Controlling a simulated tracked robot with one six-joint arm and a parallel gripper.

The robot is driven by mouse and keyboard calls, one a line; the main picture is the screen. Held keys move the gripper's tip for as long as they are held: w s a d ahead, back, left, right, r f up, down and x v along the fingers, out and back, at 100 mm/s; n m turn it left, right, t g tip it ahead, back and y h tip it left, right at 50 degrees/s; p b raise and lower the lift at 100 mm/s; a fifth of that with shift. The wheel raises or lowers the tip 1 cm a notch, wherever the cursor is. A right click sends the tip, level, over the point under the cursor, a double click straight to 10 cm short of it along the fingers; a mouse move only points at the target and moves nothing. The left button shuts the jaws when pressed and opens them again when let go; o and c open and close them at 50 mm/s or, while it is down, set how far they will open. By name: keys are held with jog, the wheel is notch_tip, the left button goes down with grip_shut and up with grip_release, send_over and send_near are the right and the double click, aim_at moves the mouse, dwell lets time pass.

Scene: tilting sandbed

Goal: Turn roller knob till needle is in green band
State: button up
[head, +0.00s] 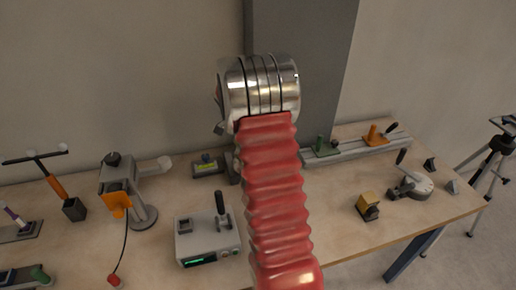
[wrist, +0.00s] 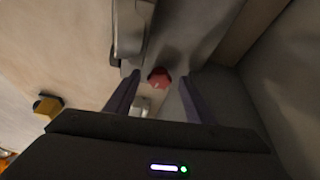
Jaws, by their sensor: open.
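My gripper (wrist: 159,76) shows in the wrist view with its two dark purple fingers spread apart and nothing held between them. A small red knob (wrist: 158,78) shows in the gap between the fingertips; I cannot tell how far beyond them it lies, or whether it is the roller knob. A pale grey block (wrist: 141,106) shows between the fingers, closer to the left one. In the head view my arm covers the middle of the bench and hides the gripper. No needle or green band can be made out.
A grey metal fixture (wrist: 130,30) stands close by the left finger. On the wooden bench (head: 330,235) are a grey box with a lever (head: 207,240), a yellow-topped block (head: 368,205), an orange-fronted stand (head: 117,202) and a rail with green and orange carriages (head: 350,148). A grey column (head: 315,60) rises behind.

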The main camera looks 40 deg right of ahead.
jog(key=v, duration=1.3)
jog(key=shift+a+r, duration=0.2)
jog(key=shift+r, duration=0.1)
